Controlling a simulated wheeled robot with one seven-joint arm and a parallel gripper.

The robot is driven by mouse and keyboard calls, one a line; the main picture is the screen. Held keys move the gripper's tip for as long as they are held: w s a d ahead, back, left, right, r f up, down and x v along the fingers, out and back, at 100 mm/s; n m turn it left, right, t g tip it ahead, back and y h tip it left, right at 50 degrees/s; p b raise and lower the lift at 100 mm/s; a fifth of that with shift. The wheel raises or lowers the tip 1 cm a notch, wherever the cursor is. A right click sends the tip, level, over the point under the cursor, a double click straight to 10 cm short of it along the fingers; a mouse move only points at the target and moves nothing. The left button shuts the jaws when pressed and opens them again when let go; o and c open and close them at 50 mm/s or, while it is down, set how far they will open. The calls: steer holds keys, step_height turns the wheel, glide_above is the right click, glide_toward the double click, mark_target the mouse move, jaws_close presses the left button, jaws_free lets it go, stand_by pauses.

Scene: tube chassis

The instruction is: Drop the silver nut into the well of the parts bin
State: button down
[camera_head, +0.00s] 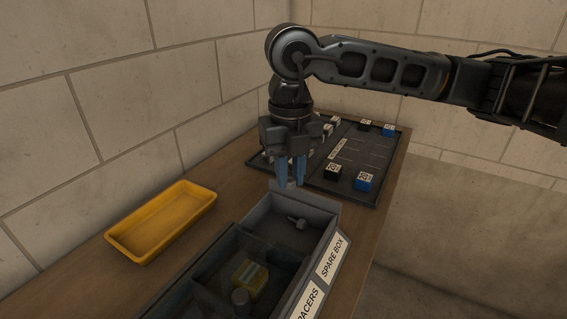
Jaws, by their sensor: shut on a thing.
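My gripper (291,184) points down with its blue fingers close together, just above the far end of a grey divided bin (335,222). It is shut on a small greyish thing, mostly hidden between the fingertips, which I take to be the silver nut. The grey bin, which looks like the parts bin, has several compartments and front labels reading "SPARE BOX" and "SPACERS". A small grey bolt-like piece (298,222) lies in its far compartment. A yellow block (250,278) and a grey cylinder (241,299) are in a nearer compartment.
A shallow yellow tray (163,226), empty, sits on the wooden table (225,208) to the left of the bin. Behind the gripper is a dark board (352,150) with several black, blue and white labelled blocks. Block walls stand close behind and left of the table.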

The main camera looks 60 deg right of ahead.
steer(key=shift+f+b, duration=0.55)
steer(key=shift+f, duration=1.65)
steer(key=c, duration=0.9)
jaws_free()
step_height(320, 180, up, 8)
steer(key=shift+b, duration=0.35)
steer(key=shift+f, duration=0.15)
